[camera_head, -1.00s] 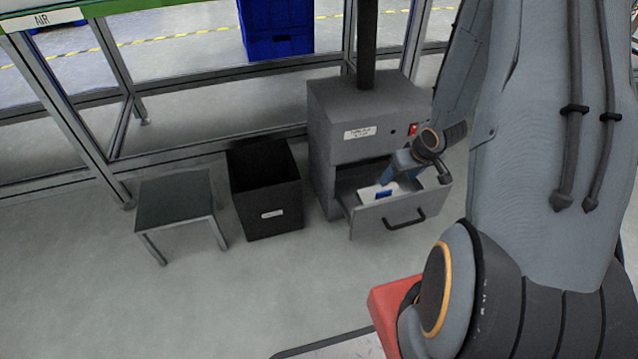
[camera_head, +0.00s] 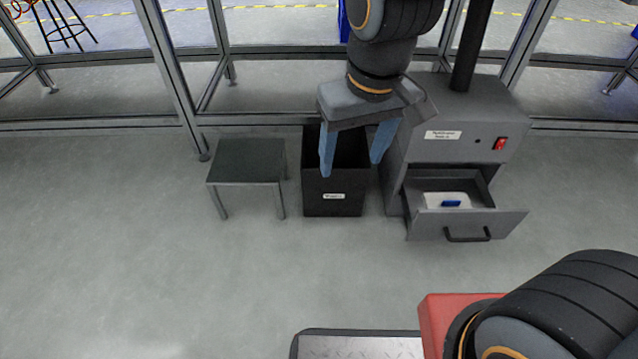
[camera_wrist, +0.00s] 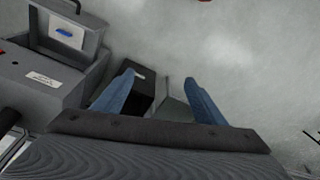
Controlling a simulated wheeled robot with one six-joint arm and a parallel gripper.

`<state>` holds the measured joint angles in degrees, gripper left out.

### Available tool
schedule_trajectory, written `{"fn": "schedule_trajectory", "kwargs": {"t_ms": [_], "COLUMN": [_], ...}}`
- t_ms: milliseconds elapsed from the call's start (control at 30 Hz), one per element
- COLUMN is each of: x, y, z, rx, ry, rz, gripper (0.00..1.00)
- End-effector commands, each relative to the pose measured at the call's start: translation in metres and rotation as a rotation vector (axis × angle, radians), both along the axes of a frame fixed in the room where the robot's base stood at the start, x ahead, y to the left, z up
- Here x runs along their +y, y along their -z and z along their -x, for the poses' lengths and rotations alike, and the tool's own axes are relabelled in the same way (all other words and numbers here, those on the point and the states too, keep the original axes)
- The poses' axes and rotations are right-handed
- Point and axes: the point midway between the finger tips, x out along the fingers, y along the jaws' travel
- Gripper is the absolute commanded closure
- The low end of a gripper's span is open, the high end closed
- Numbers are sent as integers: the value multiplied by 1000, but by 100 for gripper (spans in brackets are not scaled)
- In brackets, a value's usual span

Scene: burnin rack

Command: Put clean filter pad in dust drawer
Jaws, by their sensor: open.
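The filter pad (camera_head: 447,201), white with a blue patch, lies inside the open dust drawer (camera_head: 470,222). The drawer is pulled out of the grey machine (camera_head: 455,125) and has a black handle. The pad also shows in the wrist view (camera_wrist: 68,36), in the drawer at the upper left. My gripper (camera_head: 352,165) is open and empty, with its two blue fingers pointing down in front of the dark bin. It is to the left of the drawer, apart from the pad. In the wrist view nothing is between the fingers (camera_wrist: 160,95).
A dark open bin (camera_head: 333,198) with a white label stands left of the machine. A small grey table (camera_head: 247,162) with a bare top stands left of the bin. A metal-framed partition (camera_head: 100,125) runs behind. The floor in front is clear.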

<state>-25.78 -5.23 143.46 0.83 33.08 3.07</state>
Motion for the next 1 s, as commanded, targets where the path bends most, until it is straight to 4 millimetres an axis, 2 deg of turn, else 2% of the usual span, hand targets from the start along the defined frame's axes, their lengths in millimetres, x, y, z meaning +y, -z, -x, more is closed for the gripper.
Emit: {"fn": "schedule_trajectory", "kwargs": {"t_ms": [33,100,200,300,400,1000], "x": [17,32,45,52,53,53], "y": [-11,-21,-30,-34,-36,-35], "z": [24,53,83,99,104,103], "rx": [19,52,89,111,119,118], "ry": [-40,-77,-119,-139,-145,-143], "rz": [-21,-43,-67,-80,-83,-82], "gripper": [35,35,35,35,35,35]}}
